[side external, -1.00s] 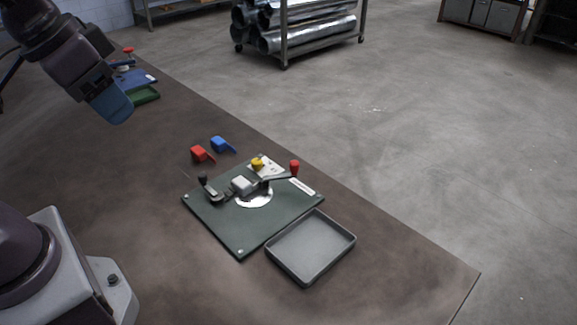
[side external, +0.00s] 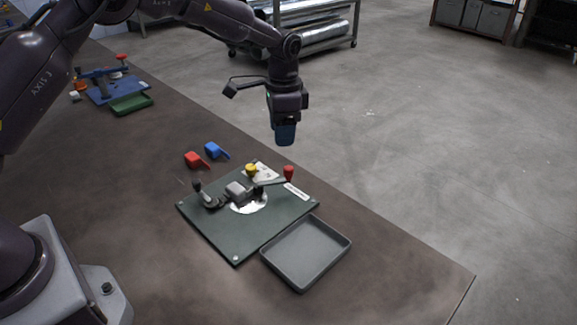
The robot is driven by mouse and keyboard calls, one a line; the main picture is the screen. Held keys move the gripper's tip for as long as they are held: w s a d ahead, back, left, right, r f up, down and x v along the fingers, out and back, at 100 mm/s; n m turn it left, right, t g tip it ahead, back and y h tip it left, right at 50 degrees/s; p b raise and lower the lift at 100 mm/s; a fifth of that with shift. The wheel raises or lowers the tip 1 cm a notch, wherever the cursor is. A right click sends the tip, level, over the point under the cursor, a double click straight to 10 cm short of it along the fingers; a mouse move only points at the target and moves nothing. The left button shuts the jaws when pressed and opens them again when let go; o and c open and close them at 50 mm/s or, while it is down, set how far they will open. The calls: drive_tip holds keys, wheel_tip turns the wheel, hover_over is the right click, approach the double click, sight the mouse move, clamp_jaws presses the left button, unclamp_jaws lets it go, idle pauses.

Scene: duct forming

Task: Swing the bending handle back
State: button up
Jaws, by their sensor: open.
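The bending fixture is a dark green plate (side external: 238,240) on the brown table, with a grey block (side external: 237,191) and a round silver disc at its middle. A handle with a red knob (side external: 289,172) reaches to the plate's right side. A black-knobbed lever (side external: 197,186) stands at its left, and a yellow knob (side external: 251,170) sits at the back. Which of these is the bending handle is not labelled legibly. My gripper (side external: 285,140) points down in the air above the red knob, apart from it. Its fingers are seen edge-on, with nothing visible held.
A grey tray (side external: 306,276) lies in front of the plate. A red piece (side external: 195,160) and a blue piece (side external: 214,150) lie behind it. A blue fixture (side external: 104,94) and a green tray (side external: 130,104) are at the far left. The front right of the table is clear.

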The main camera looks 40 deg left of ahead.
sight(289, 167)
drive_tip(key=f, duration=0.3)
drive_tip(key=w+f+m, duration=0.1)
drive_tip(key=f, duration=0.3)
drive_tip(key=w+f+m, duration=0.1)
drive_tip(key=f, duration=0.3)
clamp_jaws()
